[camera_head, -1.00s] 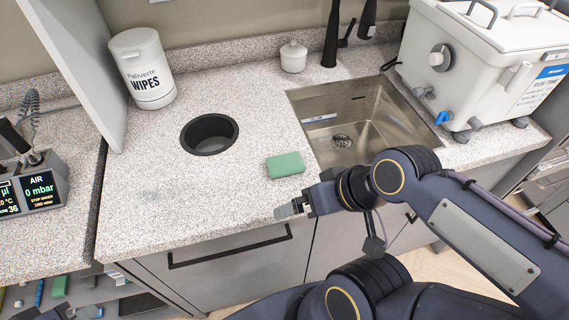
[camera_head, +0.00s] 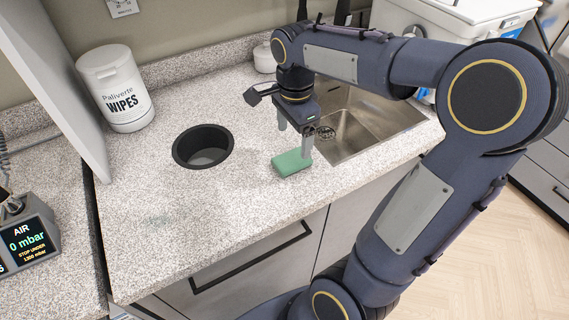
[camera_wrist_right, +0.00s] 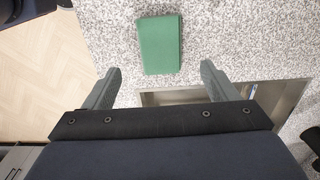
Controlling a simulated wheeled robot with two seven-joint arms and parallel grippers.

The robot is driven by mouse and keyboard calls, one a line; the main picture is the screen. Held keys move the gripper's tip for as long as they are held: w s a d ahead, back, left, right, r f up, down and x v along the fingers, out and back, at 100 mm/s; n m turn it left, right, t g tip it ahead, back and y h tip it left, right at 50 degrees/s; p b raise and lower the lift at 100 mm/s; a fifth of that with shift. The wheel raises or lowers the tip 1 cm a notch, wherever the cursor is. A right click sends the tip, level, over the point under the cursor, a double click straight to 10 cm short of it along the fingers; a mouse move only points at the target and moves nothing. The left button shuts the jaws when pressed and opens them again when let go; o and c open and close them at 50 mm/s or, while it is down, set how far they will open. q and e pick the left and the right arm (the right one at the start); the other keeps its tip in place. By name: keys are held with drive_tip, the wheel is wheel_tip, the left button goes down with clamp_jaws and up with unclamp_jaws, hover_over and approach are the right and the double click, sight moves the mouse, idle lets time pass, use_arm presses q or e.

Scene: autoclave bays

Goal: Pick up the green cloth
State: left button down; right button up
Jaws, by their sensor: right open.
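The green cloth (camera_head: 291,162) is a small folded block lying flat on the speckled counter, just left of the sink. My right gripper (camera_head: 294,140) is over the counter above the cloth, pointing down, with its fingers apart and nothing between them. In the right wrist view the cloth (camera_wrist_right: 160,44) lies ahead of the fingertips, about midway between the two open fingers (camera_wrist_right: 158,80), and is fully visible. In the head view one finger overlaps the cloth's right end; I see no clear contact. My left gripper is not in view.
A round black-rimmed hole (camera_head: 203,147) is in the counter left of the cloth. The steel sink (camera_head: 352,134) is to the right, partly behind my arm. A white wipes tub (camera_head: 116,90) stands at the back left.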

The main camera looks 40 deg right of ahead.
sight(292, 159)
wheel_tip(292, 159, down, 8)
drive_tip(key=shift+w+a+r, duration=0.1)
drive_tip(key=shift+r, duration=0.1)
drive_tip(key=c, duration=1.1)
drive_tip(key=shift+r, duration=0.15)
drive_tip(key=shift+r, duration=0.55)
drive_tip(key=s+a+r, duration=0.2)
drive_tip(key=s+r, duration=0.2)
drive_tip(key=s+a+r, duration=0.2)
drive_tip(key=s+r, duration=0.1)
drive_tip(key=s, duration=0.1)
drive_tip(key=s+a+r, duration=0.1)
drive_tip(key=s+r, duration=0.3)
drive_tip(key=s, duration=0.1)
drive_tip(key=shift+a+r, duration=0.35)
drive_tip(key=shift+a, duration=0.05)
